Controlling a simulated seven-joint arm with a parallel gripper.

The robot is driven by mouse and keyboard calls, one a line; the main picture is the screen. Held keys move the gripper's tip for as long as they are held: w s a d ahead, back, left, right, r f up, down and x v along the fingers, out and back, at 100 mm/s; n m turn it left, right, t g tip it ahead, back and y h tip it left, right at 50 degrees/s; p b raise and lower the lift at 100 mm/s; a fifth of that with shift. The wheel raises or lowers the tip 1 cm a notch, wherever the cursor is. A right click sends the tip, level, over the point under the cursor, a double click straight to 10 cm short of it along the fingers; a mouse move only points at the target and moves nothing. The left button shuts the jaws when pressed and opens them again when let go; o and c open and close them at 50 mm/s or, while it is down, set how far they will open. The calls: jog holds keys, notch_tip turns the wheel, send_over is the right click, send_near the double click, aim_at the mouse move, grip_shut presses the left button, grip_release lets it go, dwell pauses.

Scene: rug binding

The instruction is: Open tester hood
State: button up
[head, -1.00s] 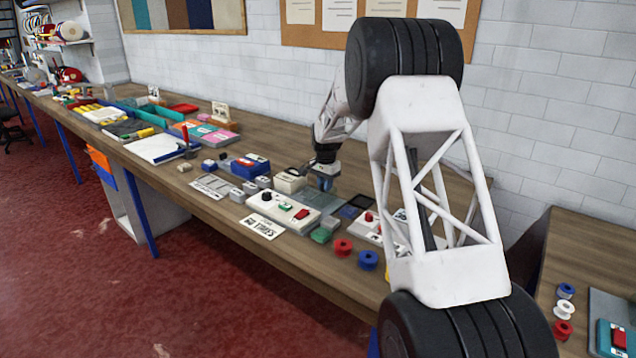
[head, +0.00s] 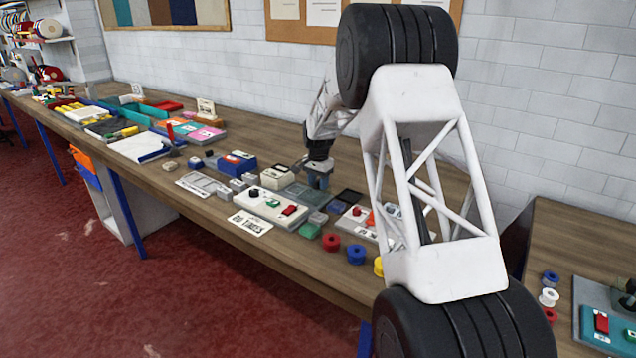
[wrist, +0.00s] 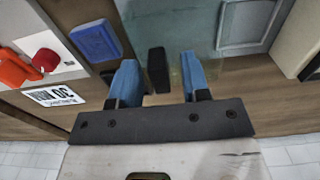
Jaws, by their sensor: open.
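A clear greenish hood (head: 302,194), which looks like the tester hood, lies low behind the white control box on the bench. In the wrist view its see-through panel (wrist: 205,35) shows just beyond my fingers. My gripper (head: 318,184) points down over the hood's far right part in the head view. In the wrist view my gripper (wrist: 160,80) has its two blue fingers apart. A small dark block (wrist: 158,70), possibly the hood's handle, shows between them; I cannot tell whether either finger touches it. The hood looks down; its hinge is not clear.
A white control box (head: 270,205) with a knob and switches stands in front of the hood. A cream box (head: 277,177) is at its left. A blue block (wrist: 95,40) and white switch panel (wrist: 35,55) are on the other side. Red (head: 331,242) and blue (head: 356,253) spools line the front edge.

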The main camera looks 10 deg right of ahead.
jog(key=shift+r, duration=3.9)
jog(key=shift+s+r, duration=0.35)
jog(key=shift+s, duration=0.05)
jog(key=s+r+n, duration=0.2)
jog(key=s+r, duration=0.3)
jog(key=s, duration=0.6)
jog(key=s+d+r+n+t, duration=0.1)
jog(key=s+r, duration=0.4)
jog(key=s, duration=0.6)
jog(key=s+r+n, duration=0.2)
jog(key=s+r, duration=0.3)
jog(key=s, duration=0.6)
jog(key=s+f+n, duration=0.2)
jog(key=s+f, duration=0.1)
jog(key=s, duration=1.3)
jog(key=s+f+n+t, duration=0.1)
jog(key=s+f, duration=0.2)
jog(key=s, duration=1.3)
jog(key=shift+d+n+t, duration=0.2)
jog(key=shift+n+t, duration=0.1)
jog(key=shift+n, duration=0.1)
